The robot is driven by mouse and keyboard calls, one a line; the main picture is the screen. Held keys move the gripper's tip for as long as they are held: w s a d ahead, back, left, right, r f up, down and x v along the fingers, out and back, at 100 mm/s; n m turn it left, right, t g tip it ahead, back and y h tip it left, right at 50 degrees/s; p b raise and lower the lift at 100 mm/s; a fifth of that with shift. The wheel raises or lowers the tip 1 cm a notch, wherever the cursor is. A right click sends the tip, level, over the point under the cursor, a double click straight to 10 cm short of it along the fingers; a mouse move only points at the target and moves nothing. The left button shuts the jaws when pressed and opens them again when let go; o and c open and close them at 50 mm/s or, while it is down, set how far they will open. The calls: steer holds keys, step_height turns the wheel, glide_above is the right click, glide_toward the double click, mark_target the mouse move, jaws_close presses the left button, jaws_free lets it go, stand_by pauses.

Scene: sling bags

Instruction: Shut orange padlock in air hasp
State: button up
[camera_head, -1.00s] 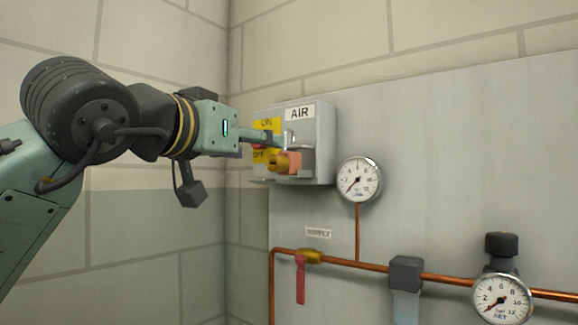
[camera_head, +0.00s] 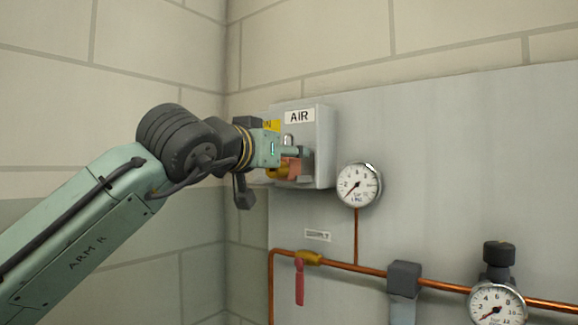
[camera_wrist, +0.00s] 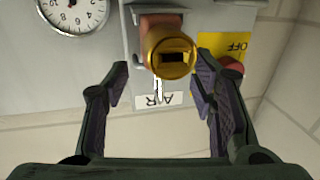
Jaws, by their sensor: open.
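The orange padlock (camera_head: 294,166) is at the front of the AIR box (camera_head: 323,150). Its brass end with a dark slot (camera_wrist: 172,58) faces the wrist camera. A silvery shackle (camera_head: 289,141) rises above the body; it also shows in the upside-down wrist view (camera_wrist: 157,89). I cannot tell whether the shackle is latched, and the hasp is mostly hidden. My gripper (camera_head: 302,153) is at the padlock and partly covers it. In the wrist view my gripper (camera_wrist: 161,78) is open, its fingers on either side of the padlock, with no clear grip.
A red knob (camera_wrist: 232,67) sits beside the OFF label, close to one finger. A gauge (camera_head: 359,185) hangs right of the box. A copper pipe (camera_head: 345,266) with a red-handled valve (camera_head: 299,282) runs below.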

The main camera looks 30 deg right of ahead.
jaws_close()
stand_by(0.6)
